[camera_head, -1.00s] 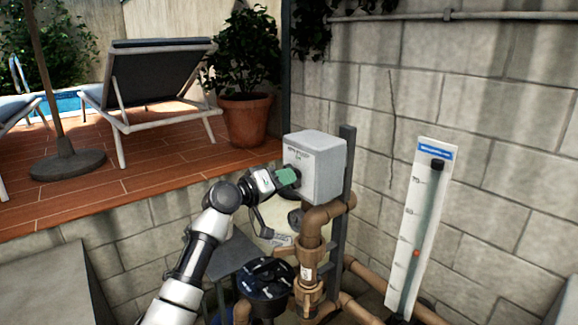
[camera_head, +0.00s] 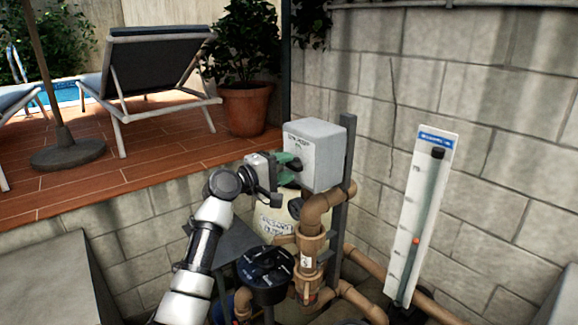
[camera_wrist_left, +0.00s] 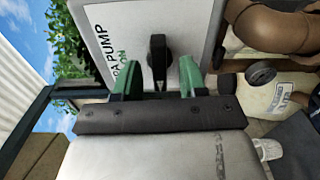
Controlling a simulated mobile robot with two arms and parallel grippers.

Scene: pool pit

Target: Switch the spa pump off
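The spa pump switch box (camera_head: 318,153) is a grey box with a white front label, on a dark post beside brown pipes. In the left wrist view its label (camera_wrist_left: 105,35) shows "PUMP" and a green "ON", the start of the first word being cut. A black rotary knob (camera_wrist_left: 158,57) stands out from this face. My left gripper (camera_head: 289,167) is in front of the box face. In the left wrist view its green-padded fingers (camera_wrist_left: 160,80) are open, one on each side of the knob, with gaps visible. My right gripper is in neither view.
Brown pipes (camera_head: 310,255) and a black-lidded pump (camera_head: 268,272) stand below the box. A white flow gauge (camera_head: 425,215) with a red marker stands to the right before the block wall (camera_head: 480,110). A potted plant (camera_head: 246,107) and lounger (camera_head: 155,72) are on the terrace.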

